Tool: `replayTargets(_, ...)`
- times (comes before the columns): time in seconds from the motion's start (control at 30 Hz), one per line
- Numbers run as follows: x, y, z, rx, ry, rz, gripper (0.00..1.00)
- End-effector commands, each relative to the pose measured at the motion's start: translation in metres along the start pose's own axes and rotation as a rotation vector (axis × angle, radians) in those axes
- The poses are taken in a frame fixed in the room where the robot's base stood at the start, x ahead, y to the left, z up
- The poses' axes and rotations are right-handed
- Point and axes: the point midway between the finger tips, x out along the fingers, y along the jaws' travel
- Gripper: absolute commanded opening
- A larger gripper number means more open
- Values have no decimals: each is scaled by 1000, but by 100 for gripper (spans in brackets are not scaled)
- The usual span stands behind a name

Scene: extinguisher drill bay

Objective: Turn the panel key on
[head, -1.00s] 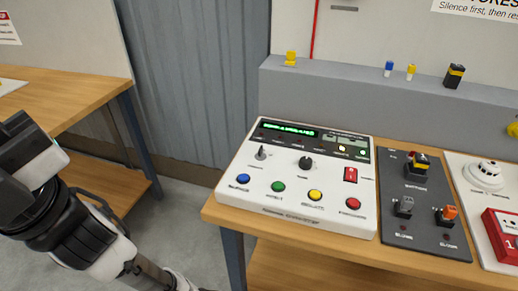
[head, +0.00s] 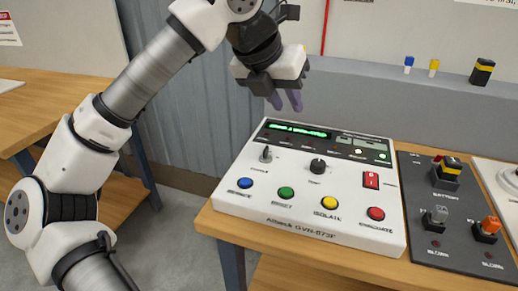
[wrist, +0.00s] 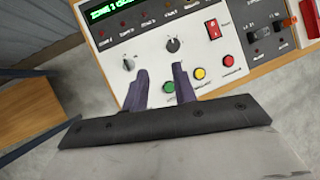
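The white control panel (head: 300,222) sits on the wooden bench. A small grey key-like switch (head: 266,154) stands upright at its upper left, left of a round black knob (head: 318,166). In the wrist view the grey switch (wrist: 128,63) and the black knob (wrist: 173,45) both show beyond the fingers. My gripper (head: 286,102) is above the back of the panel, its purple fingers pointing down. In the wrist view the fingers of my gripper (wrist: 160,72) are apart with nothing between them. They are clear of the switch. The switch's markings are too small to read.
Blue, green, yellow and red buttons (head: 376,214) line the panel's front. A red rocker switch (head: 371,180) is at its right. A dark board (head: 444,225) with plugs stands beside it. A grey ledge (head: 385,98) runs behind. The space above the panel is otherwise clear.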

Motion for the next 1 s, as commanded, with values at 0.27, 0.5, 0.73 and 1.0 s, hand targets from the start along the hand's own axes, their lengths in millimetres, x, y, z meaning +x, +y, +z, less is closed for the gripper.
replayTargets(0.27,12,52,-13,-113,119,248,27)
replayTargets(0.5,47,60,-18,-110,121,242,27)
replayTargets(0.73,95,70,-24,-108,119,239,27)
replayTargets(1.0,133,80,-28,-108,117,241,27)
